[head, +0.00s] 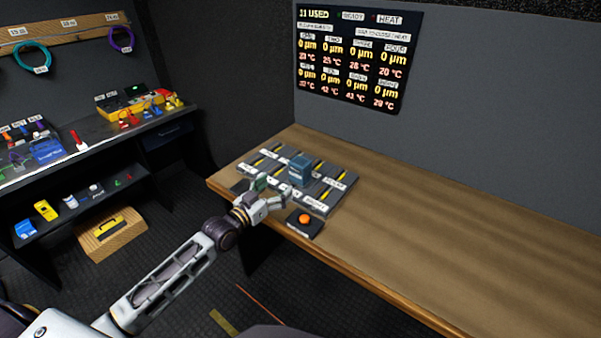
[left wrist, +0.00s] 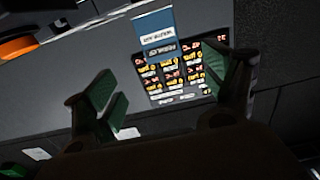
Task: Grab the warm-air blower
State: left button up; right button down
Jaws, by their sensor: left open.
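The warm-air blower is a small blue-grey box (head: 300,169) standing on a dark slotted panel (head: 325,207) on the wooden bench. In the left wrist view a blue and white box (left wrist: 155,30) with upside-down lettering that seems to read "WARM AIR" shows beyond the fingers. My left gripper (head: 271,192) is open and empty, just left of and in front of the blower, over the panel's near edge. In the left wrist view its green-padded fingers (left wrist: 165,88) are spread wide, with the box farther off between them. My right gripper is not in view.
An orange button (head: 305,218) on a dark base sits in front of the panel, close to my left gripper. A wall display (head: 352,58) hangs behind. The bench (head: 440,230) is clear to the right. A cluttered side shelf (head: 105,140) stands at left.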

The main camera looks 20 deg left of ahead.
aim_at(295, 170)
pick_arm(q)
jog(key=x, duration=0.5)
jog(key=shift+w, duration=0.1)
jog(key=shift+x, duration=1.25)
jog(key=shift+w, duration=0.25)
jog(key=shift+w+d+f, duration=0.1)
jog(key=shift+w+d, duration=0.05)
jog(key=shift+w, duration=0.05)
jog(key=shift+w+d, duration=0.1)
jog(key=shift+w, duration=0.3)
jog(key=shift+x, duration=1.15)
jog(key=shift+w+d, duration=0.1)
jog(key=shift+w, duration=0.5)
jog(key=shift+w+d, duration=0.15)
jog(key=shift+w, duration=0.2)
jog(key=c, duration=1.3)
jog(key=shift+w, duration=0.1)
jog(key=shift+c, duration=0.4)
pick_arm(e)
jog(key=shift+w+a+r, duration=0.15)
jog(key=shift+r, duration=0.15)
